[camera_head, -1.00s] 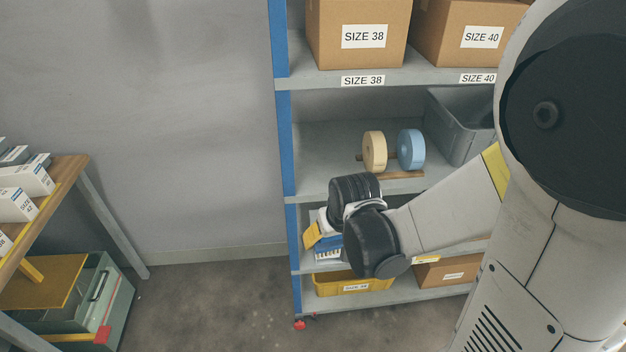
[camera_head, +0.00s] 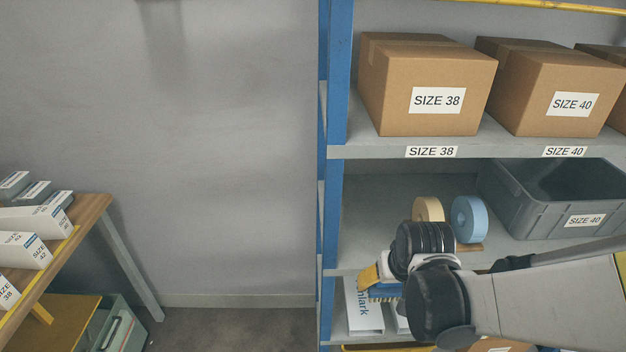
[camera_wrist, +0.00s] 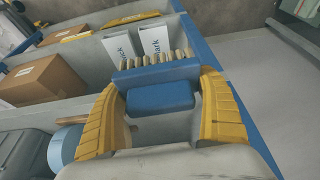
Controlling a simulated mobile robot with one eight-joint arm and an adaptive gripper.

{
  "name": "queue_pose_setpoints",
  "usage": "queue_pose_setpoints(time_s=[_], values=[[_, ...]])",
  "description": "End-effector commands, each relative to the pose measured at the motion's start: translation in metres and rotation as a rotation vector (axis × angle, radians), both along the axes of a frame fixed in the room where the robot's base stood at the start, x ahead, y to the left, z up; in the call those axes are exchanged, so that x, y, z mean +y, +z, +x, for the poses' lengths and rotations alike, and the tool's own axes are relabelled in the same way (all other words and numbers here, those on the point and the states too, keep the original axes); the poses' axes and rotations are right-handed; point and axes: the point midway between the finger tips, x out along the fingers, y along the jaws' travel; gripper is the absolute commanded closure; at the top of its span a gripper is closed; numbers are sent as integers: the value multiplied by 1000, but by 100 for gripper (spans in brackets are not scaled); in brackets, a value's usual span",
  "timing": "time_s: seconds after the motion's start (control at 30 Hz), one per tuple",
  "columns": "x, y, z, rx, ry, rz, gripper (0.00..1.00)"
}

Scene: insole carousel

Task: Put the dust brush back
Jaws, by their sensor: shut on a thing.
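The dust brush (camera_wrist: 158,82) has a blue body and a row of pale bristles. My gripper (camera_wrist: 160,96) is shut on it, with a yellow finger on each side, in the wrist view. The bristles point away from the palm, towards white binders (camera_wrist: 140,43) on a shelf. In the head view the brush (camera_head: 384,292) is partly hidden behind my wrist, and a yellow finger of my gripper (camera_head: 372,280) shows at its left, in front of the shelf rack near its blue post (camera_head: 333,230).
Tape rolls (camera_head: 469,219) and a grey crate (camera_head: 560,218) stand on the middle shelf. Cardboard boxes (camera_head: 425,85) fill the shelf above. A wooden-topped bench (camera_head: 90,215) with white boxes is at the left. The floor and wall between bench and rack are clear.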

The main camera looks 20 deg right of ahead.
Motion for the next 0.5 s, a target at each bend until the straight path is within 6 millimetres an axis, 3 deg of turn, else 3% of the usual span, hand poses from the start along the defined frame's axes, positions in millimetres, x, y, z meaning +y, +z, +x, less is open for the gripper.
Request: queue_pose_setpoints(time_s=[0.5], values=[[-38, -3, 131, 0, 1, 0, 46]])
